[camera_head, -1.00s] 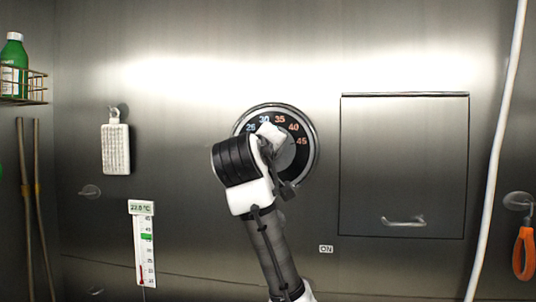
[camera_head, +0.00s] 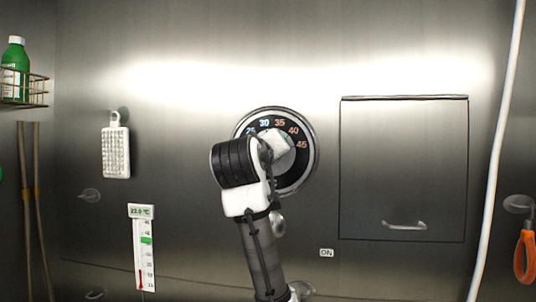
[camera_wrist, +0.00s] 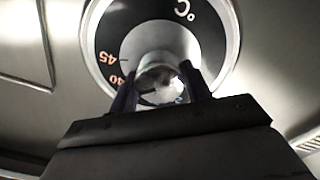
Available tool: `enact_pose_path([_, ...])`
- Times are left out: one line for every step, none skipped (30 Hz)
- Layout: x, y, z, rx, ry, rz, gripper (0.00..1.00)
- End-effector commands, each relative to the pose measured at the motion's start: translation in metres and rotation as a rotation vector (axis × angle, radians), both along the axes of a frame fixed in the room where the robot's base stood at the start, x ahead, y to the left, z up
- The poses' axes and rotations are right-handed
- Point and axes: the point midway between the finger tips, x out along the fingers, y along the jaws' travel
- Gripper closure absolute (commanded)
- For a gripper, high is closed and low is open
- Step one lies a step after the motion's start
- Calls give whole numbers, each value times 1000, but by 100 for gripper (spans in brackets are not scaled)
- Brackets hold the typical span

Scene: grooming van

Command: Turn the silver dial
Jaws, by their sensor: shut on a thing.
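The silver dial (camera_head: 288,162) is a round grey knob on a black scale ring with 25 to 45 printed on it, set in a steel rim on the back wall. My arm covers its left and lower part in the head view. In the wrist view, the knob's raised grip (camera_wrist: 160,75) stands between the two dark fingers of my gripper (camera_wrist: 158,82). The fingers are shut on it. The "°C" mark, 40 and 45 show around it there. The knob's pointer is not clear.
Right of the dial is a closed wall panel (camera_head: 403,170) with a handle. A white hose (camera_head: 497,150) runs down the right side.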

Motion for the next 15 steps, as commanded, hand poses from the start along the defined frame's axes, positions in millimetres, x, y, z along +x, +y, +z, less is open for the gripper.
enact_pose_path([0,0,-3,0,7,-3,74])
enact_pose_path([0,0,-3,1,7,-2,74])
enact_pose_path([0,0,-3,1,7,-2,50])
enact_pose_path([1,0,-3,0,7,-3,46])
enact_pose_path([0,0,-3,0,6,-2,42])
enact_pose_path([0,0,-2,0,6,-2,37])
enact_pose_path([0,0,-2,0,5,-1,33])
enact_pose_path([0,0,-2,0,5,-1,30])
enact_pose_path([0,0,-2,0,5,-1,30])
enact_pose_path([0,0,-2,0,4,-2,30])
enact_pose_path([0,0,-1,0,4,-2,30])
enact_pose_path([0,0,-1,-1,3,-1,30])
enact_pose_path([0,0,-1,0,3,-1,30])
enact_pose_path([0,0,-1,0,3,-1,30])
enact_pose_path([0,0,-1,-1,2,0,30])
